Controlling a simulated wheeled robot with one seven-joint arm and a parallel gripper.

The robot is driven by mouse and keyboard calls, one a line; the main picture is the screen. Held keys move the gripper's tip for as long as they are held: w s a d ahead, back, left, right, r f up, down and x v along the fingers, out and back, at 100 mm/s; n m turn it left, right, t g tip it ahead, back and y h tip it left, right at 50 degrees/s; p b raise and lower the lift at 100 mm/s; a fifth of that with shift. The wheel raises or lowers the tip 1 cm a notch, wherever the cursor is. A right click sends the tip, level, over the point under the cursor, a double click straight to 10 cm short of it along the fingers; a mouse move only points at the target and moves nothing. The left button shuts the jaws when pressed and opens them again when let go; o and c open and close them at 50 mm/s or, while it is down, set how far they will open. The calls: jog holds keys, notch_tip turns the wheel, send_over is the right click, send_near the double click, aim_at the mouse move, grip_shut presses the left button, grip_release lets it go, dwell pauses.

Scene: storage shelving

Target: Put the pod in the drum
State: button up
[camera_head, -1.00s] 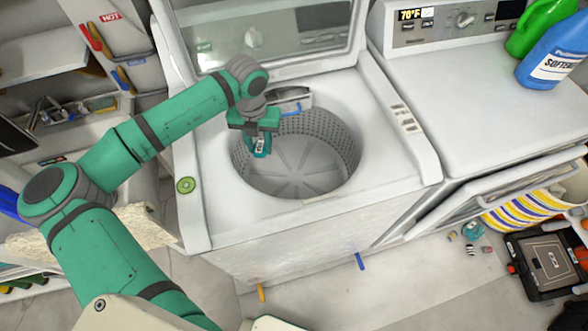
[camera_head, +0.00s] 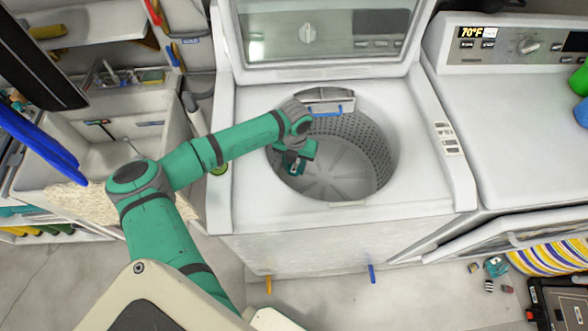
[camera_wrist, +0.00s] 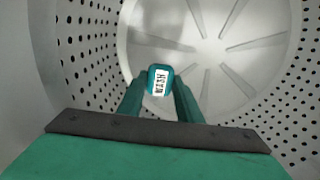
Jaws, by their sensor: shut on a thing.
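The pod (camera_wrist: 160,79) is a small teal piece with a white label reading "WASH". In the wrist view it sits between the fingertips of my gripper (camera_wrist: 160,92), which is shut on it. In the head view my gripper (camera_head: 297,165) is inside the mouth of the drum (camera_head: 345,175), near its left wall; the pod is too small there to make out clearly. The drum is a round metal tub with a perforated wall and a ribbed floor. In the wrist view the drum floor (camera_wrist: 210,50) lies below the pod, apart from it.
The washer lid (camera_head: 325,35) stands open behind the drum. The washer's white top (camera_head: 300,215) surrounds the opening. A second machine (camera_head: 520,115) is on the right. A sink (camera_head: 115,150) is at the left. Small items (camera_head: 495,267) lie on the floor at the right.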

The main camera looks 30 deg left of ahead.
jog(key=shift+f, duration=1.4)
jog(key=shift+f, duration=0.6)
jog(key=o, duration=1.1)
notch_tip(320, 180, up, 13)
jog(key=shift+r, duration=0.1)
